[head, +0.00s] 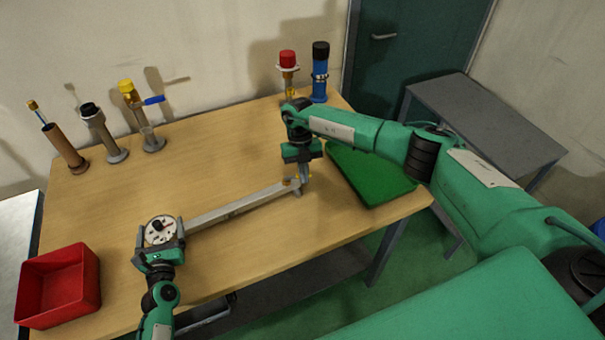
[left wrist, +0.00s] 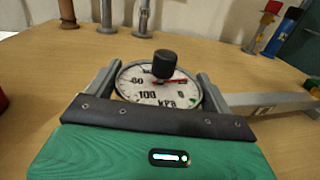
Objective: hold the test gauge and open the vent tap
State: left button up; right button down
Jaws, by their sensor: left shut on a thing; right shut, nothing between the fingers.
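The test gauge (head: 160,230) has a round white dial and stands at the table's front left. The left wrist view shows its dial (left wrist: 150,92) with kPa lettering, a red needle and a black knob in front. My left gripper (head: 159,240) is shut on it, one finger on each side. A grey bar runs from the gauge to the right, ending in a small fitting with orange parts (head: 290,182). My right gripper (head: 304,174) is shut and empty, pointing down at that fitting; whether it touches cannot be told. Which part is the vent tap is unclear.
At the back left stand several fittings, one with a blue lever (head: 154,100). A red-capped fitting (head: 288,62) and a blue cylinder (head: 320,75) stand at the back.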

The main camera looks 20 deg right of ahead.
jog(key=shift+w+a, duration=0.1)
jog(key=shift+a, duration=0.4)
jog(key=shift+s, duration=0.65)
notch_tip(320, 180, up, 10)
jog(key=shift+w+f, duration=0.25)
jog(key=shift+w, duration=0.05)
